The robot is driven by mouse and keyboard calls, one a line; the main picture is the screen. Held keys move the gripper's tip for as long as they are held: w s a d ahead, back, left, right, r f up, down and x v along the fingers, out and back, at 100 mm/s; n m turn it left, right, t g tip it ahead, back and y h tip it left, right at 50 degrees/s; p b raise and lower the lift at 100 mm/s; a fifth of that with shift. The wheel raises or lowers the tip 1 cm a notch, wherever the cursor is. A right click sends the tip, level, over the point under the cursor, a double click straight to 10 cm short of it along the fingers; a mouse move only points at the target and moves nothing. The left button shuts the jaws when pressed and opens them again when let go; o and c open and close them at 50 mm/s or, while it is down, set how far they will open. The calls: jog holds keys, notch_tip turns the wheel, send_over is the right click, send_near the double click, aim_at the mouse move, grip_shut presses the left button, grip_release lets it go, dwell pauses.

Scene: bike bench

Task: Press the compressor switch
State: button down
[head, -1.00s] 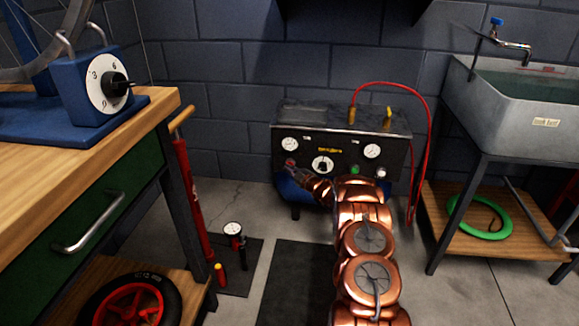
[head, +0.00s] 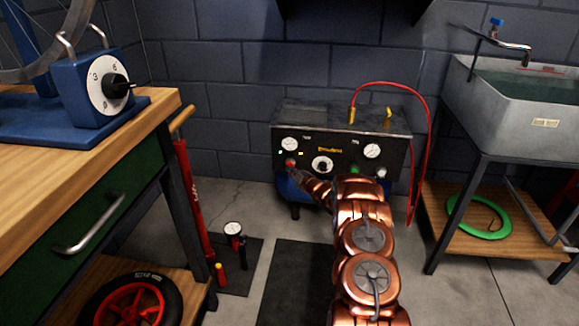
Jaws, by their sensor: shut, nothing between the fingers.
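The compressor (head: 340,120) stands against the back wall, with a black front panel and a blue tank partly hidden behind my arm. The panel carries two white gauges, a central dial (head: 322,164), a red button (head: 291,163) at the left and a green button (head: 354,169) right of centre. My copper arm reaches forward to the panel. My gripper (head: 293,171) is small in the picture, shut and empty, at the panel's lower left, just below the red button. I cannot tell whether the fingertips touch it.
A workbench (head: 60,190) with a green drawer stands at the left, with a red floor pump (head: 190,200) beside it. A stone sink (head: 530,105) is at the right. A red hose (head: 428,130) loops right of the compressor. A dark mat (head: 295,280) lies on the floor.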

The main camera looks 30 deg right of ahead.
jog(key=s+a, duration=0.4)
jog(key=shift+s, duration=0.25)
dwell(0.4)
jog(key=shift+r, duration=0.1)
dwell(0.3)
notch_tip(320, 180, up, 17)
jog(key=a+m+g+h+p, duration=0.2)
jog(key=m+g+h+p, duration=0.15)
jog(key=p, duration=0.65)
jog(key=s+a+r+m+g+p, duration=0.1)
jog(key=s+a+r+g+p, duration=0.1)
jog(key=s+a+r+p, duration=0.45)
jog(key=s+a+r+m+g+p, duration=0.1)
jog(key=s+r+m+g+p, duration=0.15)
jog(key=r, duration=0.75)
jog(key=s+a+r+m+g+p, duration=0.1)
jog(key=s+a+r+g+p, duration=0.2)
jog(key=s+a+r+p, duration=0.4)
jog(key=s+a+r+m+g+y+p, duration=0.1)
jog(key=s+a+r+g+p, duration=0.3)
jog(key=s, duration=2.1)
jog(key=s+a+r+m+g+y+p, duration=0.1)
jog(key=s+a+r+g+p, duration=0.3)
jog(key=s+a+r+p, duration=0.6)
jog(key=s+a+r, duration=0.1)
jog(key=s+r, duration=0.5)
jog(key=shift+s+a+r+m, duration=0.15)
jog(key=shift+s+r+m, duration=0.1)
jog(key=shift+r+m, duration=0.15)
